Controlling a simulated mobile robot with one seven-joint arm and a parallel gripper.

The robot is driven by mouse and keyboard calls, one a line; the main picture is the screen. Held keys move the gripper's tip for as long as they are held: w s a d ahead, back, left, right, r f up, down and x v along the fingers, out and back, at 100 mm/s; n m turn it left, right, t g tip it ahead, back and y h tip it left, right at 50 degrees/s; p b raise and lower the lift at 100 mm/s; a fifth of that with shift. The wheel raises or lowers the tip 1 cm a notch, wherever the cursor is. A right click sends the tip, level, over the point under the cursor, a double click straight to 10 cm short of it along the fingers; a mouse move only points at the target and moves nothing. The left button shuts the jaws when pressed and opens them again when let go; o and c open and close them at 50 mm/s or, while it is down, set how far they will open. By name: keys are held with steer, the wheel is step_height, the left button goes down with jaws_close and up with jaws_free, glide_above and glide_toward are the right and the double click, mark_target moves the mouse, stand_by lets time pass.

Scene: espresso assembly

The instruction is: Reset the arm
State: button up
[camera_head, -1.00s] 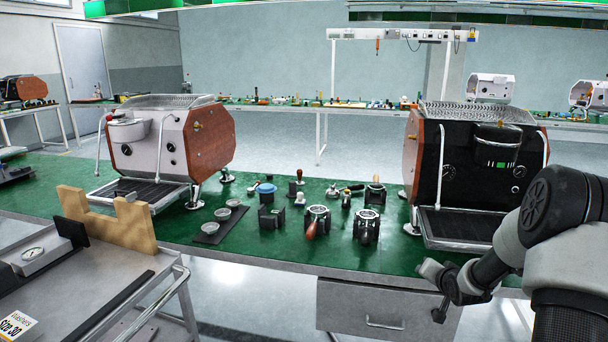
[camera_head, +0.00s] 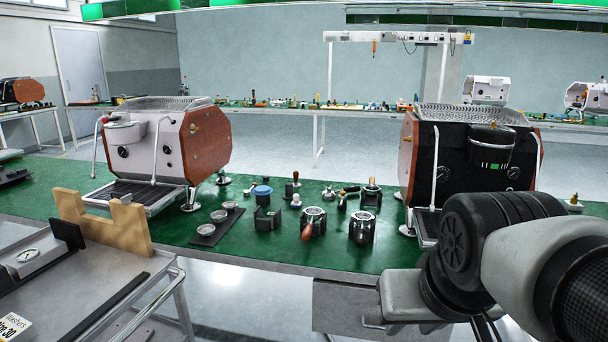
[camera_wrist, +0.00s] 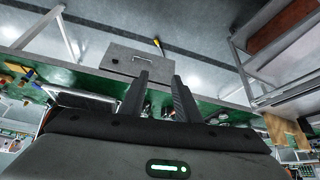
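In the wrist view my gripper (camera_wrist: 159,78) shows two dark, parallel fingers with a gap between them. It is open and nothing is between the fingers. In the head view my arm (camera_head: 490,255) fills the lower right, in front of the bench edge and the lower part of the black espresso machine (camera_head: 470,165). The gripper fingers cannot be made out there.
The green bench (camera_head: 285,255) carries a white espresso machine (camera_head: 160,145), a dark mat with small cups (camera_head: 219,216), and portafilters (camera_head: 313,222) in stands. A grey drawer (camera_head: 345,310) hangs below. A grey cart (camera_head: 95,285) with a wooden block (camera_head: 115,225) stands left.

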steer(key=s+r+p, duration=0.2)
steer(key=r+p, duration=1.1)
steer(key=p, duration=0.1)
steer(key=s+r+p, duration=0.1)
steer(key=r+p, duration=1.3)
steer(key=shift+s, duration=0.35)
